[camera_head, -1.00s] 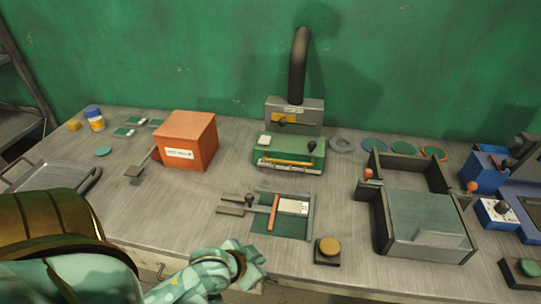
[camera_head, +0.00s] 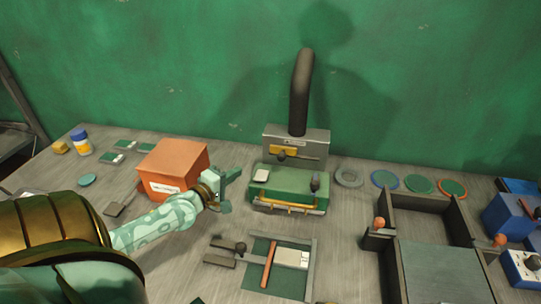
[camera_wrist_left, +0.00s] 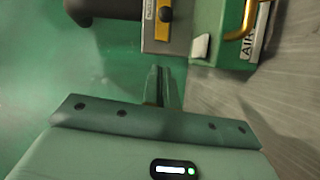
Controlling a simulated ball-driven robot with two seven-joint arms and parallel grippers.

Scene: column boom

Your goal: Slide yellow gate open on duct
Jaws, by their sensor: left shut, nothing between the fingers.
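The yellow gate (camera_head: 300,152) lies across the front of the grey duct box (camera_head: 318,141), with a dark knob near its left part. In the left wrist view the gate (camera_wrist_left: 165,30) shows at the top with its knob, on the duct box (camera_wrist_left: 181,38). A black hose (camera_head: 299,90) rises from the duct. My left gripper (camera_head: 236,185) is shut and empty, left of the green machine and apart from the gate. Its closed fingers show in the left wrist view (camera_wrist_left: 161,80). My right gripper is out of view.
The green machine (camera_head: 290,190) with a yellow front bar stands before the duct. An orange box (camera_head: 172,165) is close to my left forearm. A slide fixture (camera_head: 285,258) lies in front, a dark open box (camera_head: 425,220) at right. Several discs lie near the wall.

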